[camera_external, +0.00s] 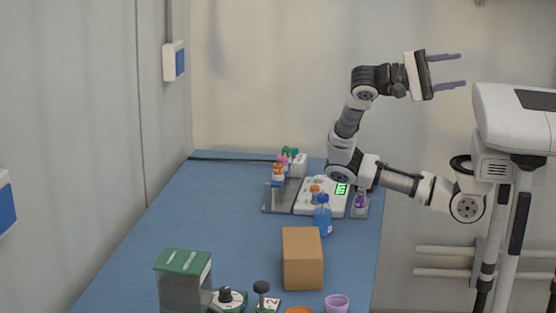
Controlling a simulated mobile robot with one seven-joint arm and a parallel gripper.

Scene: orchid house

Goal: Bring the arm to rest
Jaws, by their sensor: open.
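My gripper (447,71) is raised high at the upper right, above and to the right of the blue bench. Its two grey fingers point right and stand apart, with nothing between them. My arm (347,125) reaches left from its mount at the right, then bends up and folds back to the right. Its lower bend is in front of the back right part of the bench, close to the white device with the green display in the picture. The gripper is clear of everything on the bench.
The blue bench (230,220) holds a white device (306,208), a blue bottle (322,218), a brown box (302,258), a green-topped container (184,280) and a purple cup (337,303). Orange-capped vials (278,172) stand at the back. The bench's left middle is bare.

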